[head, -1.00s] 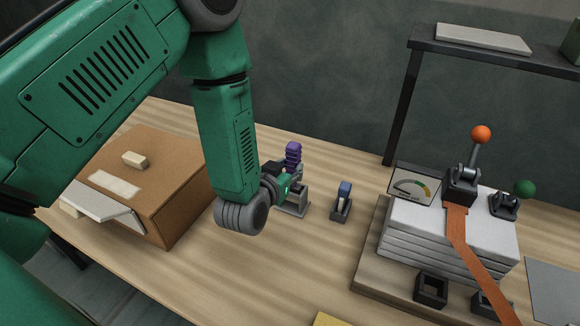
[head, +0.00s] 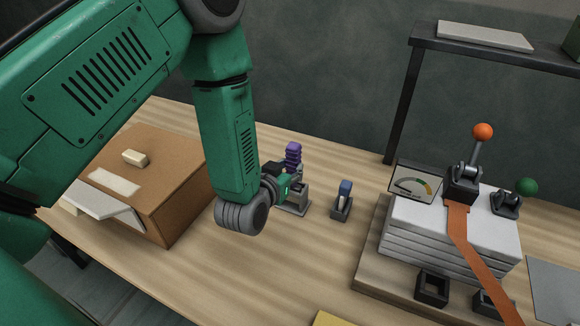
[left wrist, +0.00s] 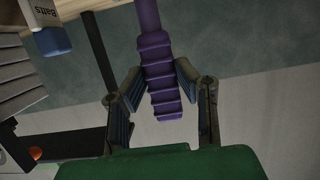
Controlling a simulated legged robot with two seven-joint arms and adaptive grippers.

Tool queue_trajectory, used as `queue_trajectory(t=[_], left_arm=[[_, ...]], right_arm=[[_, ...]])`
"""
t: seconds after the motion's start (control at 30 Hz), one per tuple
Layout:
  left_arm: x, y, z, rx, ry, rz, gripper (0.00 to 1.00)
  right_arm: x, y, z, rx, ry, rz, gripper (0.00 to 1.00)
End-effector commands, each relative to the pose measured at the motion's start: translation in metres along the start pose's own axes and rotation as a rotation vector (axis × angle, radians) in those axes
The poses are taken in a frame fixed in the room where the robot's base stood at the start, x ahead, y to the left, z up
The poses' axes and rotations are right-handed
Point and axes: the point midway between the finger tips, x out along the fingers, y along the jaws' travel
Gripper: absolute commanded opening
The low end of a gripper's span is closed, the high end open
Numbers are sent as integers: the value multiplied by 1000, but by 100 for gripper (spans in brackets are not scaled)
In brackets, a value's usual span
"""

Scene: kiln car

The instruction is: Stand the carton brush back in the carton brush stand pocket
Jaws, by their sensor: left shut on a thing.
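The carton brush, taken to be the purple ridged handle (head: 293,152), stands up at my left gripper (head: 292,172) near the middle of the table. In the left wrist view the purple handle (left wrist: 160,75) lies between the two fingers of my left gripper (left wrist: 163,85), which are shut on it. A grey stand (head: 293,208) sits on the table right below the gripper. The brush's lower end is hidden, so I cannot tell whether it is in the stand's pocket. My right gripper is not in view.
A small dark holder with a blue-topped tool (head: 343,198) stands just right of the grey stand. A brown carton (head: 175,205) is at the left. A strapped stack of grey slabs (head: 405,240) and a dark shelf (head: 480,55) are at the right.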

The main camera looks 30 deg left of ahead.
Motion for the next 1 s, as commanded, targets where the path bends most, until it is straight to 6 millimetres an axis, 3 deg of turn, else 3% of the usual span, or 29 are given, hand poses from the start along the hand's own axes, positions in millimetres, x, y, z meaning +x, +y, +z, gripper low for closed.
queue_trajectory(t=[0.7, 0.73, 0.8, 1.0], left_arm=[[4, 0, 12, 0, 1, 0, 0], [4, 0, 12, 0, 1, 0, 30], [4, 0, 12, 0, 1, 0, 50], [4, 0, 12, 0, 1, 0, 50]], right_arm=[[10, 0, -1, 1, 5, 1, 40], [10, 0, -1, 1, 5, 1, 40], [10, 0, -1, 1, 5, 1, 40], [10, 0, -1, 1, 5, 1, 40]])
